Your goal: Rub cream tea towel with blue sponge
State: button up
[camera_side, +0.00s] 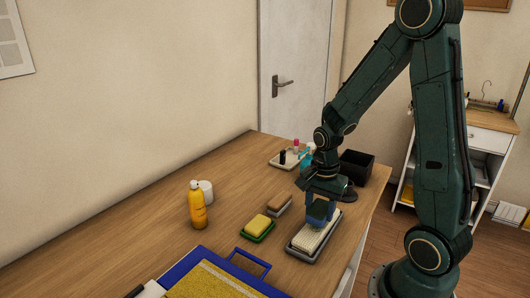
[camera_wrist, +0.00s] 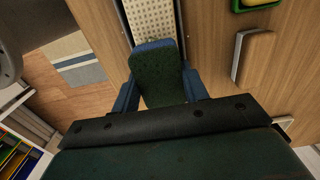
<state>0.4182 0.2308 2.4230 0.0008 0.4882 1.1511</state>
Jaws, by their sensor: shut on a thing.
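The cream tea towel (camera_side: 310,237) appears as a pale, dotted flat piece in a dark grey tray (camera_side: 300,256) near the table's front edge. It also shows at the top of the wrist view (camera_wrist: 150,14). My gripper (camera_side: 318,222) is over its far part, pointing down. In the wrist view, my gripper (camera_wrist: 160,92) has its two blue fingers shut on the blue sponge (camera_wrist: 158,72), which has a dark green face and a blue edge. The sponge is low over the towel; I cannot tell whether they touch. The gripper and sponge hide part of the towel.
A yellow sponge on a green dish (camera_side: 257,236) and a brown block (camera_side: 279,204) lie left of the towel. The table's left middle is clear.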

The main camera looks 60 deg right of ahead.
jog(key=shift+f, duration=0.2)
dwell(0.3)
jog(key=shift+f, duration=0.5)
jog(key=shift+f, duration=0.3)
dwell(1.7)
jog(key=shift+s, duration=0.1)
jog(key=shift+s, duration=0.65)
jog(key=shift+w, duration=0.15)
jog(key=shift+w+f, duration=0.1)
jog(key=shift+w, duration=0.95)
jog(key=shift+w, duration=0.15)
